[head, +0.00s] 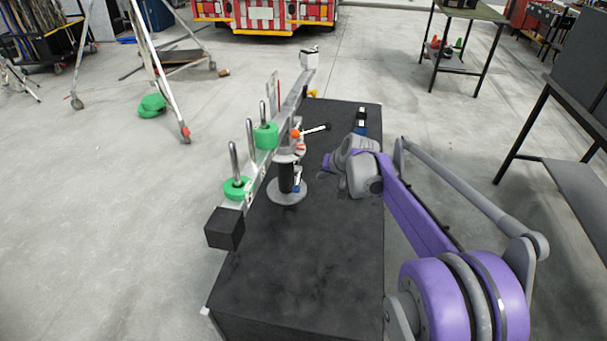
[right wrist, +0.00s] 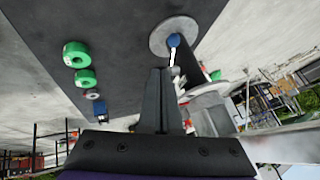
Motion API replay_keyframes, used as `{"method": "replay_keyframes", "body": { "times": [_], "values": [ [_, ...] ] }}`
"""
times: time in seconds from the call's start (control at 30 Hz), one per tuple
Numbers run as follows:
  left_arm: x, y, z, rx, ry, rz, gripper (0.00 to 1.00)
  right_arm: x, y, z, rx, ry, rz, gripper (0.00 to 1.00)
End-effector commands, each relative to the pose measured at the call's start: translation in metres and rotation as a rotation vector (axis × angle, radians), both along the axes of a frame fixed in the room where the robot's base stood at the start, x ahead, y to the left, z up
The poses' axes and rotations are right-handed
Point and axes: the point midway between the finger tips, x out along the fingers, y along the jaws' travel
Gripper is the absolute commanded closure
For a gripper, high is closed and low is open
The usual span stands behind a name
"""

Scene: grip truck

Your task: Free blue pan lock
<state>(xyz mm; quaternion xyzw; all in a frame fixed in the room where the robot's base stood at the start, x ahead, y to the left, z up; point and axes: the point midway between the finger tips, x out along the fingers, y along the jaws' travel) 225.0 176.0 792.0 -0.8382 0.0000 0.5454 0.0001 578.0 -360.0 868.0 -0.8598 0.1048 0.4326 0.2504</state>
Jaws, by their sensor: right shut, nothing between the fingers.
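The blue pan lock (head: 296,187) is a small blue knob with a pale lever, low on the dark post, just above the round grey base plate (head: 287,196). In the right wrist view the blue knob (right wrist: 174,40) sits at the edge of the round plate (right wrist: 172,30), with its pale lever pointing toward my fingers. My right gripper (head: 327,163) is to the right of the post in the head view. In the right wrist view its fingers (right wrist: 161,72) are shut and empty, with their tips just short of the lock lever. My left gripper is not in view.
The black box top (head: 300,255) is clear in front. Green rings (right wrist: 75,54) show in the wrist view.

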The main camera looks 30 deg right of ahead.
Motion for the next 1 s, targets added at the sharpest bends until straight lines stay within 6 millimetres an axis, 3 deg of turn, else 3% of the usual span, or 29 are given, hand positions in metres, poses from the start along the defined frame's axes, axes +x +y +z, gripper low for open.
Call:
{"method": "replay_keyframes", "body": {
  "times": [0.17,0.53,0.73,1.0],
  "values": [
    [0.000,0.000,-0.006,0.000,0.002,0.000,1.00,0.014,0.001,-0.020,0.001,-0.001,0.001,1.00],
    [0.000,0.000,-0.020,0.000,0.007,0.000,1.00,0.061,0.004,-0.082,0.001,0.001,0.002,1.00],
    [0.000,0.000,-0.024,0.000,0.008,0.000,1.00,0.082,0.018,-0.093,0.000,0.000,0.002,1.00],
    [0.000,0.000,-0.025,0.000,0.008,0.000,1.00,0.090,0.023,-0.097,0.000,0.000,0.000,1.00]
  ]
}}
